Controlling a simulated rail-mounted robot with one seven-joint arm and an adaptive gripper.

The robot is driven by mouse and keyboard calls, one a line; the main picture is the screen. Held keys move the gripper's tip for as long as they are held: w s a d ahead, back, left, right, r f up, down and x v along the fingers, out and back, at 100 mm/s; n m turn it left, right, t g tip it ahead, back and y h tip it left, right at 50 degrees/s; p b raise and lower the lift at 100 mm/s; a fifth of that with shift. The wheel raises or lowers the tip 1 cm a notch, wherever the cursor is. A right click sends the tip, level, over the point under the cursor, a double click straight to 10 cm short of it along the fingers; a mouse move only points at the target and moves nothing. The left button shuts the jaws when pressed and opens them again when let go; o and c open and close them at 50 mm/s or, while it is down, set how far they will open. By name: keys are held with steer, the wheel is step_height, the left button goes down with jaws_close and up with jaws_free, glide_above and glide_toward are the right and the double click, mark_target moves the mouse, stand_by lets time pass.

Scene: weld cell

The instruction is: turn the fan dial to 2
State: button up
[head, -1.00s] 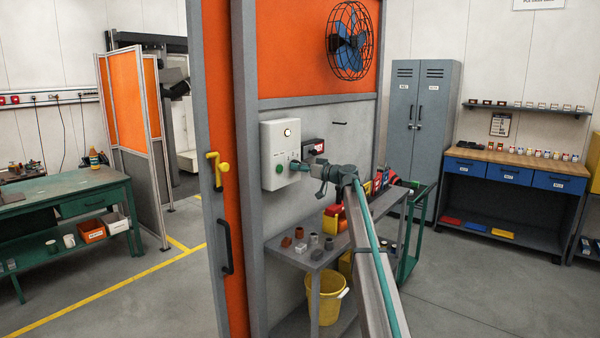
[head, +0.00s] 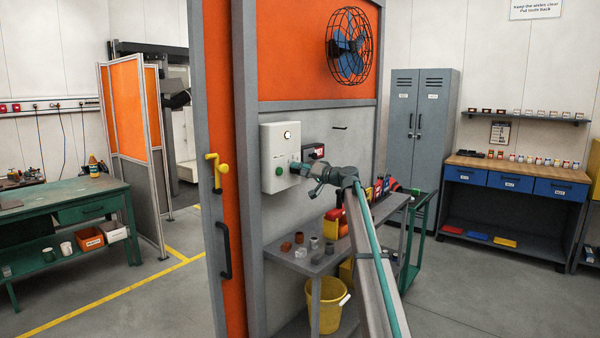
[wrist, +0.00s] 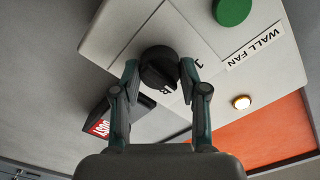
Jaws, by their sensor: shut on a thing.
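The white fan control box (head: 281,145) is on the grey panel below the wall fan (head: 349,43). In the wrist view the box (wrist: 120,28) has a green button (wrist: 232,10), a lit lamp (wrist: 241,102) and a "WALL FAN" label. The black fan dial (wrist: 159,68) sits between my fingertips. My gripper (wrist: 159,72) is shut on it, one finger on each side. A "1" shows beside the dial; another mark is partly covered, so I cannot tell the dial's setting. In the head view my gripper (head: 298,167) is at the box's right side and hides the dial.
A small dark box with a red label (head: 313,151) is right beside the control box. A grey shelf table (head: 300,262) with small parts stands below my arm. A yellow door handle (head: 217,170) is to the left. A yellow bucket (head: 325,300) sits underneath.

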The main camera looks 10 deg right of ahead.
stand_by(0.3)
steer(key=o, duration=1.1)
steer(key=shift+o, duration=0.2)
steer(key=shift+s+d, duration=0.1)
steer(key=v, duration=1.1)
steer(key=shift+s+d, duration=0.2)
steer(key=shift+s, duration=0.1)
